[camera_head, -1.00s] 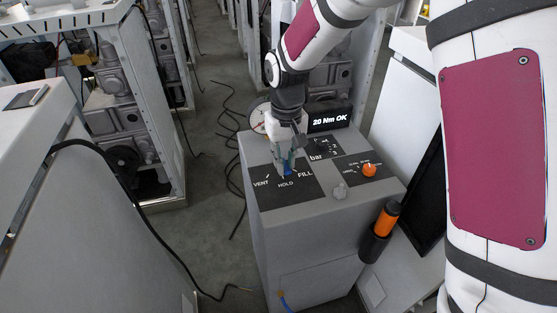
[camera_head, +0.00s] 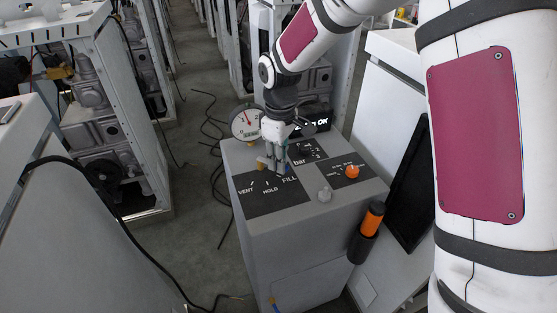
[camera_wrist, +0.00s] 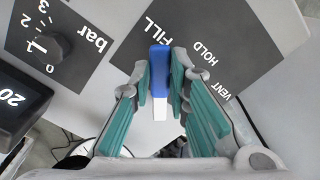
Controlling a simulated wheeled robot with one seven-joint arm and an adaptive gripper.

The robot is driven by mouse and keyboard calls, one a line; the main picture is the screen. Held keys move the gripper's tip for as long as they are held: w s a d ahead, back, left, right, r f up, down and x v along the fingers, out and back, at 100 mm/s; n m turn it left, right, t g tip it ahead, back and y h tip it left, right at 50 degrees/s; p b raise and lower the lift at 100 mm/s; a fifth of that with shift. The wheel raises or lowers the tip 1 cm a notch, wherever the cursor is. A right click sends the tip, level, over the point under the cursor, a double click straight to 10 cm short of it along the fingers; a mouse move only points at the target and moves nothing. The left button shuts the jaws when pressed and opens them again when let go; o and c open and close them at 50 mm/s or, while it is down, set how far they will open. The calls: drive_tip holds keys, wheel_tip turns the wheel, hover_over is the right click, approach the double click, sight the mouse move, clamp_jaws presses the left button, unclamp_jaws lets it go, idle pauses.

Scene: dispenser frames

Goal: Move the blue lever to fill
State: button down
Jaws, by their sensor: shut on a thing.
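The blue lever (camera_wrist: 158,62) shows in the wrist view between the teal finger pads of my gripper (camera_wrist: 162,75), its blue end beside the word FILL. My gripper is shut on it. In the head view my gripper (camera_head: 273,162) is low over the back of the dark VENT/HOLD/FILL panel (camera_head: 262,200), close to the FILL label. My fingers hide most of the lever there. HOLD and VENT lie to the right of the lever in the wrist view.
A round gauge (camera_head: 246,122) stands behind the panel. A bar dial (camera_wrist: 45,46), an orange knob (camera_head: 352,172) and a grey knob (camera_head: 325,195) are on the same console. An orange-handled tool (camera_head: 371,219) hangs at its right side. Black cables lie on the floor.

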drive_tip(key=shift+w+r, duration=0.1)
idle(0.3)
drive_tip(key=c, duration=1.5)
unclamp_jaws()
drive_tip(key=shift+r, duration=5.95)
